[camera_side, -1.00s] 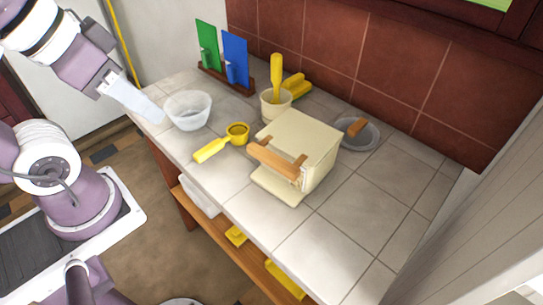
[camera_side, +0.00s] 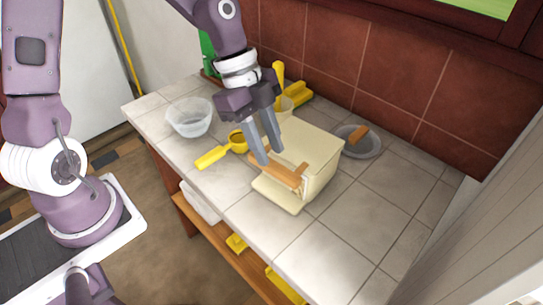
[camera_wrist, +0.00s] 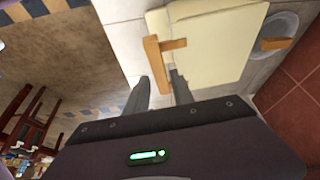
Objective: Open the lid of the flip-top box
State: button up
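The flip-top box (camera_side: 318,152) is cream and stands on the tiled counter. Its lid lies flat on top, with a wooden handle (camera_side: 278,172) along the front. The exact gap between fingertips and handle is hard to judge.
A yellow measuring scoop (camera_side: 212,157) and a clear bowl (camera_side: 190,120) lie left of the box. A grey bowl (camera_side: 360,143) sits to the right. The counter front right is clear.

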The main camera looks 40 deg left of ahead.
aim_at(273, 165)
jog(key=shift+x, duration=1.5)
grip_shut()
